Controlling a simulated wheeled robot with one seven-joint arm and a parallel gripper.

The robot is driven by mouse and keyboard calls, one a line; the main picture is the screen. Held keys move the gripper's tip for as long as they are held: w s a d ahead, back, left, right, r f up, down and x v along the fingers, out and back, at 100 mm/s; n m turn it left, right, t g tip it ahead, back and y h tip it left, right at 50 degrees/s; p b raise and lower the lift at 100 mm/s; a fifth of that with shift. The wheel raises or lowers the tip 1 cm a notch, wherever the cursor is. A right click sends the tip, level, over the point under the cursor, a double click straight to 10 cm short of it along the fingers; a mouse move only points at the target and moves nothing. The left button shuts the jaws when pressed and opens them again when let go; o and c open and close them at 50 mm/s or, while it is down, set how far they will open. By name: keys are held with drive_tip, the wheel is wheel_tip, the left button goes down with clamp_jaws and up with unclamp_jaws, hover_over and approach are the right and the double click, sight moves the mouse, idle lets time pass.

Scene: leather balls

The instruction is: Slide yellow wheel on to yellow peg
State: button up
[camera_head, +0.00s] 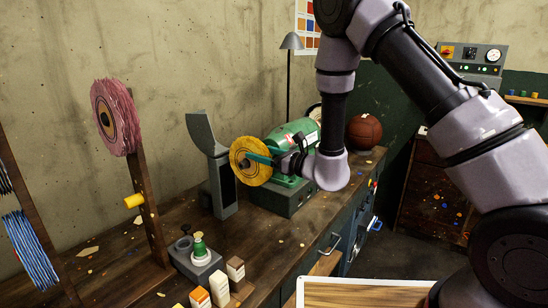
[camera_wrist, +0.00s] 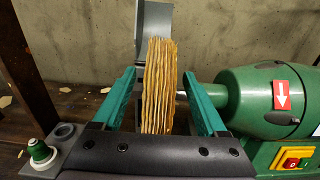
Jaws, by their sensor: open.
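The yellow wheel (camera_head: 250,160) is on the shaft of the green grinder at the back of the bench. In the wrist view the yellow wheel (camera_wrist: 158,85) stands edge-on between the two teal fingers of my gripper (camera_wrist: 160,98), with a gap visible at its left side. My gripper (camera_head: 262,160) is open around the wheel. The yellow peg (camera_head: 134,201) sticks out from a dark wooden post on the left and is bare. A pink wheel (camera_head: 115,117) hangs higher on that post.
The green grinder (camera_wrist: 262,100) is close right of my fingers. A grey curved guard (camera_head: 214,165) stands left of the wheel. A small grey block with a green-topped fitting (camera_head: 199,252) and small coloured blocks (camera_head: 218,288) occupy the front bench.

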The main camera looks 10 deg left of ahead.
sight(250, 150)
drive_tip(key=shift+x, duration=2.15)
drive_tip(key=shift+c, duration=0.3)
drive_tip(key=shift+s, duration=0.1)
clamp_jaws()
